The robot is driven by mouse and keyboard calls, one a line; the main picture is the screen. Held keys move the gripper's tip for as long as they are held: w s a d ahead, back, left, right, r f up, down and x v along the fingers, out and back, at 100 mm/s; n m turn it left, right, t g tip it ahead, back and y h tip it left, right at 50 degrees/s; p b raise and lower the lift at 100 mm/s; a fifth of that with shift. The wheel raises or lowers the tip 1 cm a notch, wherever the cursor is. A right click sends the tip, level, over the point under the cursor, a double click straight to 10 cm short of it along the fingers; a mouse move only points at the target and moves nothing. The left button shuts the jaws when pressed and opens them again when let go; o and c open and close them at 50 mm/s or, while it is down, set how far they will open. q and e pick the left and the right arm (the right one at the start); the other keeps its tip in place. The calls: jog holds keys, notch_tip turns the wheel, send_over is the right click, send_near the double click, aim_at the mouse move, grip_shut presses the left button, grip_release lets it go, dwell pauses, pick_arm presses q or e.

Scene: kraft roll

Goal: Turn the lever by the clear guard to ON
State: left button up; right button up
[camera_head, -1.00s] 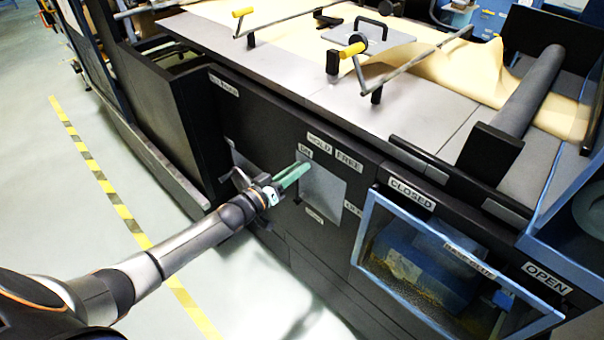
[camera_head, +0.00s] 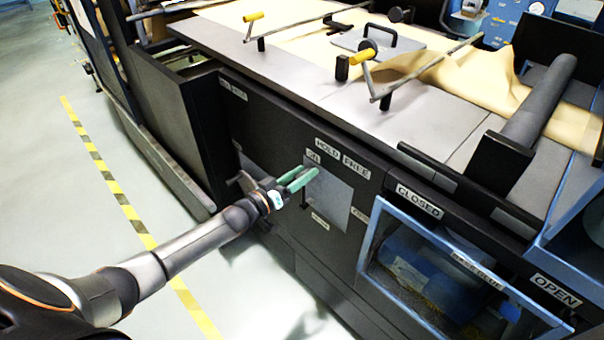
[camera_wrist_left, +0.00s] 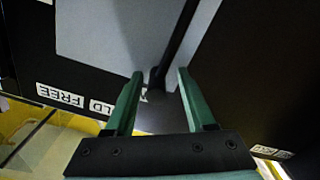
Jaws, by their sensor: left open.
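The clear guard (camera_head: 400,293) is a blue-framed see-through panel low on the dark machine front, right of a grey plate (camera_head: 338,200). The lever (camera_wrist_left: 180,40) is a dark bar on that plate in the left wrist view; its round end lies between my fingertips, with no visible grip. In the head view a short dark piece of the lever (camera_head: 304,199) shows below my fingers; the rest is hidden. An ON label (camera_head: 313,156) is at the plate's upper left. My left gripper (camera_head: 312,174) is open in front of the plate; its green fingers show in the left wrist view (camera_wrist_left: 159,75).
HOLD (camera_head: 327,149) and FREE (camera_head: 356,168) labels sit above the plate. CLOSED (camera_head: 419,202) and OPEN (camera_head: 556,290) labels flank the guard. The worktop (camera_head: 300,85) above carries brown paper and yellow-handled rods. The floor left of the machine is clear.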

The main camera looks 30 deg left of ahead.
pick_arm(q)
jog(key=p+v, duration=0.1)
jog(key=v, duration=1.1)
jog(key=shift+s, duration=0.25)
pick_arm(e)
jog(key=shift+r, duration=0.55)
pick_arm(q)
jog(key=shift+r, duration=0.1)
